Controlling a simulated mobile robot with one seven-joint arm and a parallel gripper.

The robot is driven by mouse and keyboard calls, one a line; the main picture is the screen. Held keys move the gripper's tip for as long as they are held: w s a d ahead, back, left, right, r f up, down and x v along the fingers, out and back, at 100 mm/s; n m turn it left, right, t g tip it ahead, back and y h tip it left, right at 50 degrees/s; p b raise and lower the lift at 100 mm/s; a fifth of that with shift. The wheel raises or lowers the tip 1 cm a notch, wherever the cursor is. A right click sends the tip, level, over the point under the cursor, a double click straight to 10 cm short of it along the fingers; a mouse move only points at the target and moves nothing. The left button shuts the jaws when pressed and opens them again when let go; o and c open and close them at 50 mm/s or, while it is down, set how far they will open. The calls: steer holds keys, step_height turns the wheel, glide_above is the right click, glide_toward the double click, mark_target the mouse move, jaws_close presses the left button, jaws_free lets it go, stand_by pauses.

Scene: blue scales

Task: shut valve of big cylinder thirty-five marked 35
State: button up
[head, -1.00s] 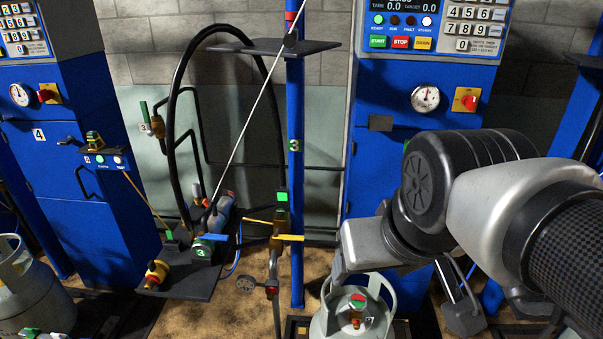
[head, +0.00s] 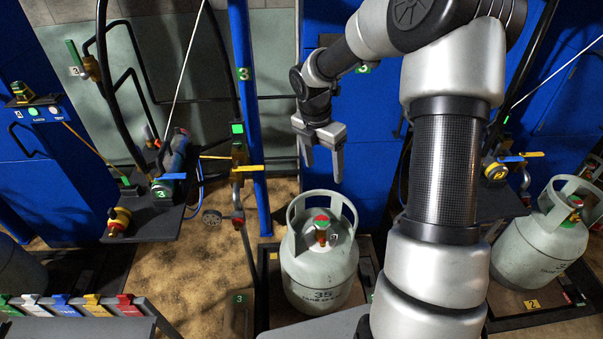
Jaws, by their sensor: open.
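The big grey-green cylinder (head: 318,275) marked 35 stands upright on a low platform in the lower middle of the head view. The fingertips are apart from the collar and the valve in the picture. Whether the valve is open or shut cannot be told.
A blue post (head: 250,120) and a hose with a brass fitting (head: 239,190) stand left of the cylinder. A black shelf (head: 150,222) holds a brass coupling (head: 118,222). Another grey cylinder (head: 540,245) stands at right. A rack of coloured tags (head: 85,322) is at lower left.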

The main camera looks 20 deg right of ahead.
mark_target(322, 221)
steer(key=w+d+f+n+b, duration=0.1)
steer(key=f+n, duration=0.1)
steer(key=f, duration=0.7)
steer(key=w+d+f+n+y+b, duration=0.1)
steer(key=w+f+n, duration=0.1)
steer(key=f, duration=0.8)
steer(key=w+f+n+b, duration=0.1)
steer(key=f+n, duration=0.1)
steer(key=f, duration=0.8)
steer(key=shift+w+d+y, duration=0.4)
steer(key=c, duration=1)
steer(key=shift+c, duration=0.2)
